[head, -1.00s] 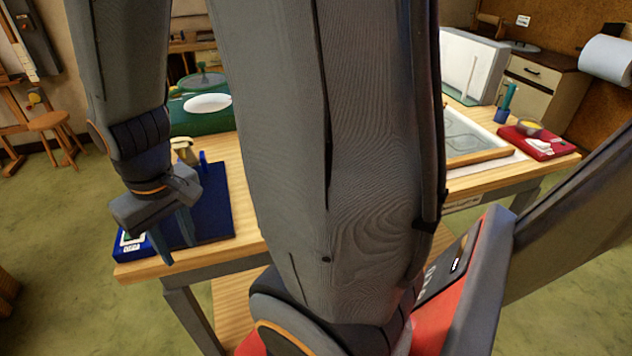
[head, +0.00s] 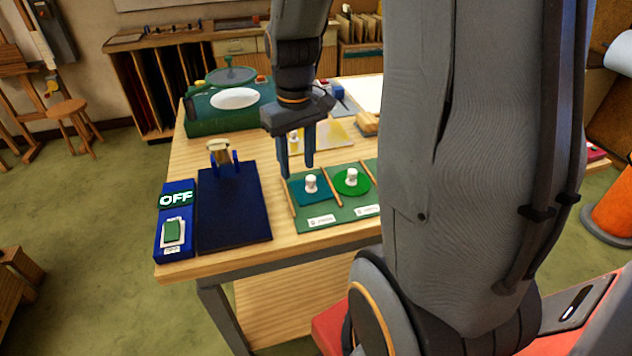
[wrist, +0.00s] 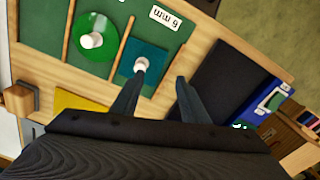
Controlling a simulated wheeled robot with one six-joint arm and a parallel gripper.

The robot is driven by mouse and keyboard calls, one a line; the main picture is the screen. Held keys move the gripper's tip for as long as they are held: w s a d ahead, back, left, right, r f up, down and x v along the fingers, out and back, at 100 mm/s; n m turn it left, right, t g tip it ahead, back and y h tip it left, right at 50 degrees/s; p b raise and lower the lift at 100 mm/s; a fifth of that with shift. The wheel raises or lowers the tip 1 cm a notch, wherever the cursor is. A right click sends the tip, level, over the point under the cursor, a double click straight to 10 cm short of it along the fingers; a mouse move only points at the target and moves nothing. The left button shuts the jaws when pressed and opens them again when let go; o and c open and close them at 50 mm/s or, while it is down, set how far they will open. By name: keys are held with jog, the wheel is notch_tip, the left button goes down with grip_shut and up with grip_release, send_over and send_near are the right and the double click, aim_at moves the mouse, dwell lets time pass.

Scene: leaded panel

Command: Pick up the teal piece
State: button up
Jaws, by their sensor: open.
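The teal piece (head: 312,190) is a flat teal square with a white knob on top. It lies in the left visible bay of a green tray (head: 335,213) with wooden dividers. It also shows in the wrist view (wrist: 138,62), beside the left fingertip. My gripper (head: 297,172) is open, with its fingers pointing down, near the back left of the piece in the head view. In the wrist view my gripper (wrist: 163,77) has one finger near the white knob and the other towards the dark blue board. Nothing is between the fingers.
A green round piece (head: 352,182) with a white knob lies in the neighbouring bay. A dark blue board (head: 233,215) and a blue switch box (head: 175,240) reading OFF stand at left. A yellow sheet (head: 338,134) lies behind. My arm hides the table's right side.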

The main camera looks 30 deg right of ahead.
aim_at(310, 177)
jog(key=d, duration=0.1)
jog(key=w+d+r, duration=0.1)
jog(key=d, duration=0.2)
jog(key=shift+w+r+p, duration=0.25)
jog(key=shift+r+p, duration=0.05)
jog(key=shift+p, duration=0.05)
jog(key=shift+d+f, duration=0.2)
jog(key=f, duration=0.2)
jog(key=f+p, duration=0.1)
jog(key=f, duration=0.1)
jog(key=f+p, duration=0.1)
jog(key=f, duration=0.1)
jog(key=shift+s+a, duration=0.2)
jog(key=shift+s, duration=0.15)
jog(key=shift+w+f+p, duration=0.1)
jog(key=shift+f+p, duration=0.25)
jog(key=shift+f, duration=0.25)
jog(key=c, duration=1)
